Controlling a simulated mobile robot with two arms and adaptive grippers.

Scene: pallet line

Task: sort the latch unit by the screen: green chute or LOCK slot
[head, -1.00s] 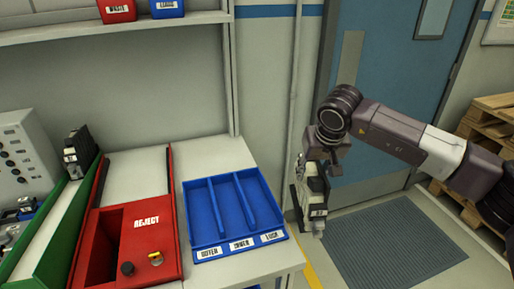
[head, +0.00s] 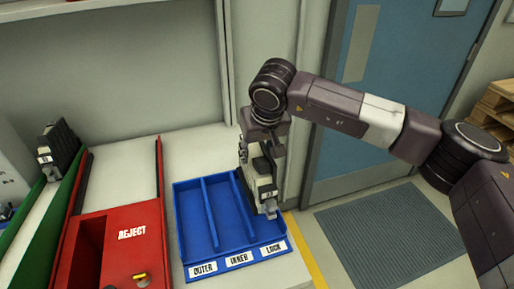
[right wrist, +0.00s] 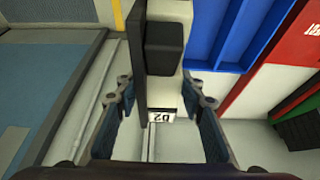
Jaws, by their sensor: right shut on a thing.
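My right gripper (head: 260,160) is shut on a latch unit (head: 266,192), a pale and black block. The unit hangs upright in front of the LOCK slot (head: 250,213) of the blue tray (head: 225,257). Whether it is inside the slot or above it I cannot tell. In the right wrist view the unit (right wrist: 163,45) sits between the two fingers, with a small number label, and the blue tray (right wrist: 228,40) lies to its right. A similar dark unit (head: 58,150) stands by the green chute (head: 40,225) at the left. The screen and my left gripper are out of view.
A red REJECT bin (head: 125,232) with a knob stands left of the tray. The OUTER and INNER slots are empty. A grey mat (head: 390,240) lies on the floor at right, before a blue door (head: 400,90).

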